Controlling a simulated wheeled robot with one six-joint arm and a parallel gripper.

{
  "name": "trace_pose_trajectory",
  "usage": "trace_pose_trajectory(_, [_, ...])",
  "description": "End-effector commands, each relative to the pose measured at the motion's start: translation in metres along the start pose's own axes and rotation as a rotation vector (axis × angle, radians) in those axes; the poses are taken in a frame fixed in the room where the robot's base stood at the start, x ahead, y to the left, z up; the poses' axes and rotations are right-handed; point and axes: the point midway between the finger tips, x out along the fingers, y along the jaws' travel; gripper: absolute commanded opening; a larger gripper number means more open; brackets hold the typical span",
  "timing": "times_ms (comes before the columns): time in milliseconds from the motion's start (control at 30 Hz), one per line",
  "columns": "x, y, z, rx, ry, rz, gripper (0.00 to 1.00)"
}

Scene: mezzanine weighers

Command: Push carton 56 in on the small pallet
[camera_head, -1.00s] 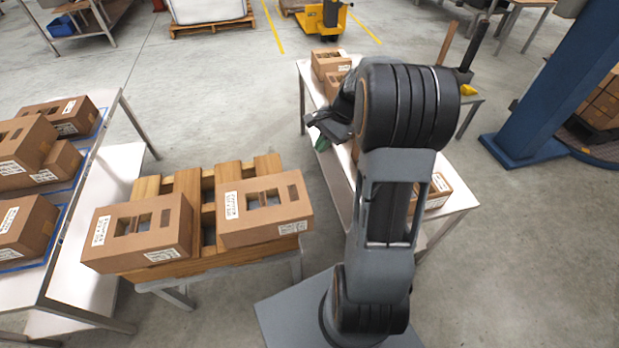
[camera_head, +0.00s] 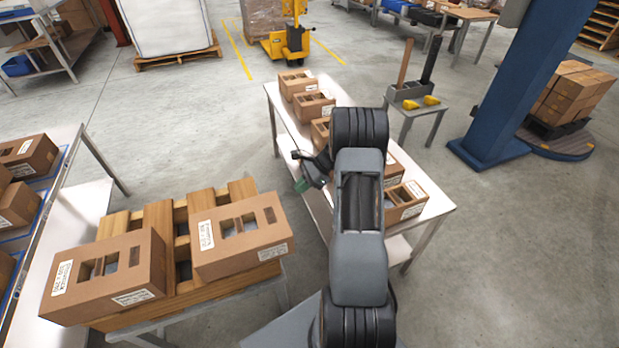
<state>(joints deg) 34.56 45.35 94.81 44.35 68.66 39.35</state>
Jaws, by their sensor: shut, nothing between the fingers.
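A small wooden pallet (camera_head: 160,219) lies on a grey stand at the lower left. Two brown cartons with cut-out windows sit on it side by side: a left carton (camera_head: 143,281) and a right carton (camera_head: 240,261). My gripper (camera_head: 300,167) is right of the pallet and above the left edge of the long table, clear of both cartons. It is shut and empty; my arm partly hides that table.
The long white table (camera_head: 427,212) carries a row of cartons (camera_head: 313,105). A table at the left (camera_head: 75,205) holds more cartons. A blue column (camera_head: 500,120) stands right, a yellow pallet truck (camera_head: 290,42) behind. Floor between the pallet and the back is clear.

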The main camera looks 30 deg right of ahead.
Motion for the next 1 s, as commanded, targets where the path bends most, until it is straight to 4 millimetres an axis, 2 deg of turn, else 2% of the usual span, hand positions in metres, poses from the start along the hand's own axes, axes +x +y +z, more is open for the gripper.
trace_pose_trajectory(100, [0.021, 0.000, 0.000, -0.001, 0.000, 0.003, 0.00])
trace_pose_trajectory(400, [0.043, 0.000, 0.023, -0.002, 0.001, 0.001, 0.00])
trace_pose_trajectory(1000, [0.048, 0.000, 0.028, 0.001, 0.001, -0.003, 0.00])
